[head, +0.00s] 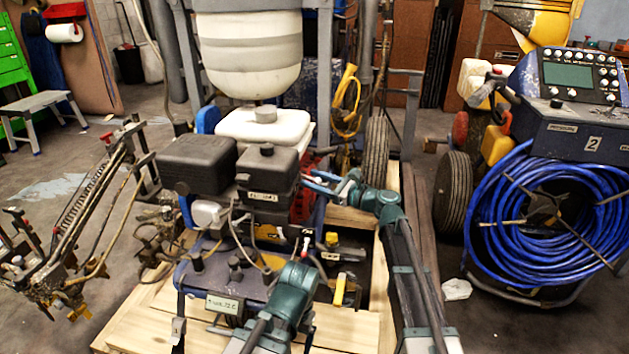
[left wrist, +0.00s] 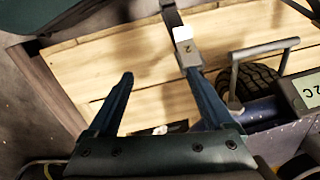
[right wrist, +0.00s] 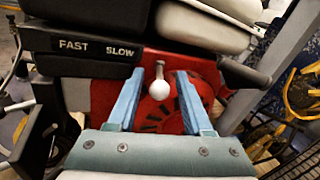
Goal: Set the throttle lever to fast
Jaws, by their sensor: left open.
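The FAST / SLOW label (right wrist: 95,48) is on the front of a black box on the engine in the right wrist view, with FAST left and SLOW right. The box (head: 265,172) shows in the head view. My left gripper (left wrist: 163,82) is open and empty above wooden planks.
The engine's red housing (right wrist: 130,90) is behind my right fingers. A grey bar (left wrist: 185,50) and a black wheel (left wrist: 255,80) are near my left gripper. The wooden pallet (head: 140,325) lies under the machine. A blue hose reel (head: 500,200) is at right.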

